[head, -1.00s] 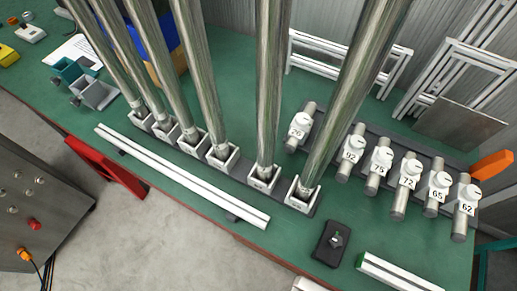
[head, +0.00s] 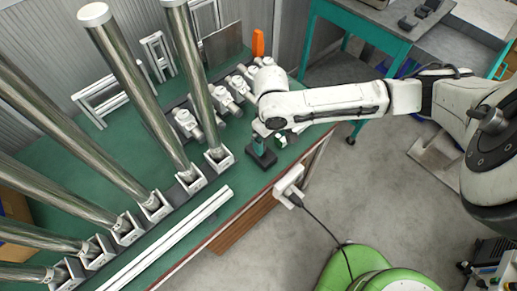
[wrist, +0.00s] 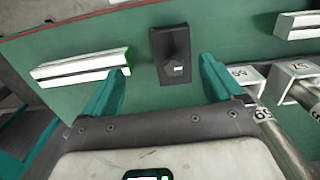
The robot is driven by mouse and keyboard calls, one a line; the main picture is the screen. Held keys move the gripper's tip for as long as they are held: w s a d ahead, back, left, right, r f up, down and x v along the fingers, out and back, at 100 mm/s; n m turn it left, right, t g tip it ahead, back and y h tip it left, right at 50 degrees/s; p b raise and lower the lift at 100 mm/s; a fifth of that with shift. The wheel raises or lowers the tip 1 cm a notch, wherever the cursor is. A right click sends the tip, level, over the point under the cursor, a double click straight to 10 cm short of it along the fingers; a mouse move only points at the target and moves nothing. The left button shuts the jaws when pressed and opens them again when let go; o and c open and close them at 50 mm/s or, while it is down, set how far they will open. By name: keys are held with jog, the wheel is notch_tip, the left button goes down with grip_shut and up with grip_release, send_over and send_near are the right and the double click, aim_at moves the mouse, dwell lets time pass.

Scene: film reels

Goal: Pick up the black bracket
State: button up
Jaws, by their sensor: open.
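The black bracket (head: 262,157) lies on the green bench top near its front edge, beside the foot of the nearest steel tube. In the wrist view the bracket (wrist: 170,55) is a dark rectangular plate with a raised middle part and a small white mark. My gripper (wrist: 160,82) is open, with teal fingers spread wide and nothing between them. The bracket shows just beyond the fingertips, roughly between their lines, apart from both. In the head view my gripper (head: 258,141) points down over the bracket and hides part of it.
Tall steel tubes (head: 142,95) stand in a row of holders left of my gripper. Numbered silver cylinders (head: 225,100) lie behind it. A white bar (wrist: 80,68) lies left of the bracket in the wrist view. A long white rail (head: 170,240) runs along the bench.

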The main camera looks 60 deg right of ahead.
jog(key=w+r, duration=0.2)
jog(key=w, duration=0.1)
jog(key=shift+w+a+r, duration=0.1)
jog(key=shift+a+r, duration=0.05)
jog(key=shift+a, duration=0.2)
jog(key=shift+w+f, duration=0.2)
notch_tip(320, 180, down, 10)
jog(key=shift+s+f+p, duration=0.1)
jog(key=shift+p, duration=0.3)
jog(key=shift+c, duration=0.3)
jog(key=c, duration=1.3)
